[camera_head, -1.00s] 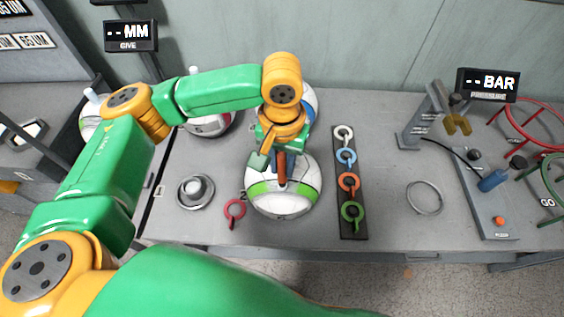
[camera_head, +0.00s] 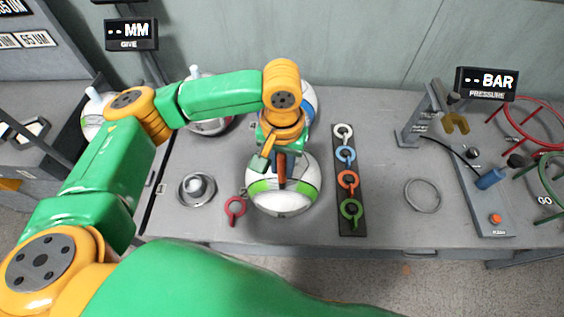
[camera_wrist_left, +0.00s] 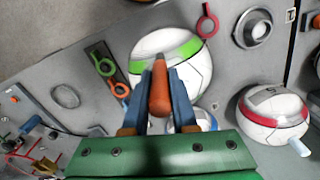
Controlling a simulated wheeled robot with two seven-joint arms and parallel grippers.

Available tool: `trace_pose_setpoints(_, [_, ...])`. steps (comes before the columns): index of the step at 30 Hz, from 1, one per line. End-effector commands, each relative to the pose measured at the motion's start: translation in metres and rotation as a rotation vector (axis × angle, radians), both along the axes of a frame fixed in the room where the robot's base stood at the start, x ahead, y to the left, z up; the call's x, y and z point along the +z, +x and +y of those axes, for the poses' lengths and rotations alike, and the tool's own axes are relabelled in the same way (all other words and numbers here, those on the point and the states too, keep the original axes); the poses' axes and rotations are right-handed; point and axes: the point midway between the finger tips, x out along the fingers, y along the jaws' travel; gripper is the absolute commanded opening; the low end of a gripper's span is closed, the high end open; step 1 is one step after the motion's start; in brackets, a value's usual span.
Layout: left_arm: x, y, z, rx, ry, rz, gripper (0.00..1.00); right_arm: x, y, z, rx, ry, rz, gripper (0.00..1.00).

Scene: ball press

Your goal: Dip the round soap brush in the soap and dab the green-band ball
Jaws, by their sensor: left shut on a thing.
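The green-band ball (camera_head: 285,204), white with a green stripe, sits near the front middle of the bench. It also shows in the left wrist view (camera_wrist_left: 194,72). My left gripper (camera_head: 282,158) is above its back part, shut on an orange-brown handle, the brush (camera_head: 282,176). In the left wrist view the brush (camera_wrist_left: 159,95) lies between the blue fingers, with a short grey tip over the ball. I cannot tell whether it touches the ball. A round metal dish with a pale dome (camera_head: 195,190), possibly the soap, stands left of the ball. My right gripper is out of view.
A red ring tool (camera_head: 235,207) lies just left of the ball. A dark strip with several coloured rings (camera_head: 349,225) is to its right. A red-band ball (camera_wrist_left: 272,118) and a blue-band ball (camera_head: 309,100) stand behind. Bare bench lies around a thin metal ring (camera_head: 423,195).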

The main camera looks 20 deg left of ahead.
Motion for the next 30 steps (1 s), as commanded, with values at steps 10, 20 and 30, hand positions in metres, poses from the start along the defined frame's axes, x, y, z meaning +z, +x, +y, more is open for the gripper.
trace_pose_setpoints(10, [0.029,0.000,0.000,-0.001,0.000,-0.001,0.00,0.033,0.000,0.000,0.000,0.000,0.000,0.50])
trace_pose_setpoints(20, [0.052,0.000,0.000,0.000,-0.001,-0.001,0.00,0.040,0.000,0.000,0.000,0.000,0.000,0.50])
trace_pose_setpoints(30, [0.063,0.000,0.000,-0.001,0.000,0.000,0.00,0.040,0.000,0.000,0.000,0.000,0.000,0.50])
